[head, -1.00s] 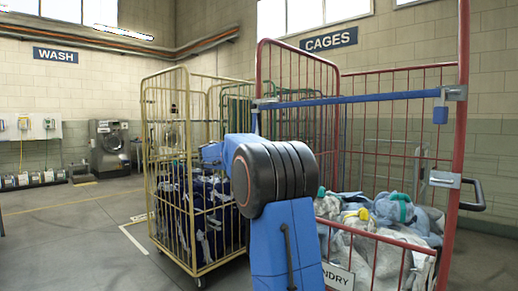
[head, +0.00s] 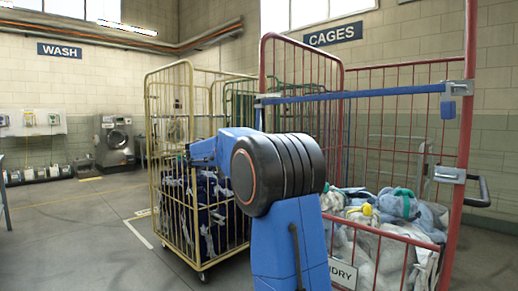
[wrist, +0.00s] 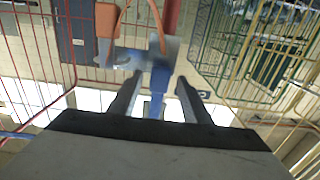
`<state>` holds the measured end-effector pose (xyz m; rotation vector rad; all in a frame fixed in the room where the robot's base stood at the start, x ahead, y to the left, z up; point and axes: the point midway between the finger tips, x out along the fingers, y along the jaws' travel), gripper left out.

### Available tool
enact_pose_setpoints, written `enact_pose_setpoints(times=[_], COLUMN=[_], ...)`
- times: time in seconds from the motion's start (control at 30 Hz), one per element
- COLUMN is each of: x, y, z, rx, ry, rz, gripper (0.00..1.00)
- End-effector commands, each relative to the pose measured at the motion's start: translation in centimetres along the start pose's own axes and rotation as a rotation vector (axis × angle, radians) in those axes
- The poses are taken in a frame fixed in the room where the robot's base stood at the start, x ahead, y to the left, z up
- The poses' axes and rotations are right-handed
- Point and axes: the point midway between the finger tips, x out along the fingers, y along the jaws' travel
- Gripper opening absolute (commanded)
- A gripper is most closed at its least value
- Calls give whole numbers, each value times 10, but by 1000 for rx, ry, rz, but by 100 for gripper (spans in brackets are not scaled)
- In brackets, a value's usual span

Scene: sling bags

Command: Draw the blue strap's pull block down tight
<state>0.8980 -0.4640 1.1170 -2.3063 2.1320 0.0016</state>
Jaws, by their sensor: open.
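The blue strap (head: 350,97) runs across the top front of the red cage, fixed to both posts. Its blue pull block (head: 447,110) hangs just below the metal buckle (head: 460,88) on the right post. The wrist view is upside down and shows my gripper (wrist: 158,98) open. A blue strap-like piece (wrist: 159,78) stands in line with the gap between the fingers, beside a blurred metal bracket (wrist: 125,57). I cannot tell whether the fingers touch it.
The red cage (head: 468,140) holds grey and blue laundry (head: 385,215) and has a metal latch (head: 450,174) on its right post. A yellow cage (head: 152,150) with dark laundry stands left. An orange part (wrist: 107,20) shows in the wrist view.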

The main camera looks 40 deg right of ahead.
Motion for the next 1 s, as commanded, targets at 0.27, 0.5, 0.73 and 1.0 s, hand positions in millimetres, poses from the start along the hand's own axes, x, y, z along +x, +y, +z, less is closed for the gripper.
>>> enact_pose_setpoints(times=[0.27, 0.5, 0.73, 1.0], x=[-58, -94, -108, -108], y=[-1, -1, 0, 0], z=[0, 1, 1, 1], rx=[0, -1, -1, -1], ry=[0, -1, -1, -1], rz=[-4, -2, 0, 1], gripper=[44, 44, 44, 44])
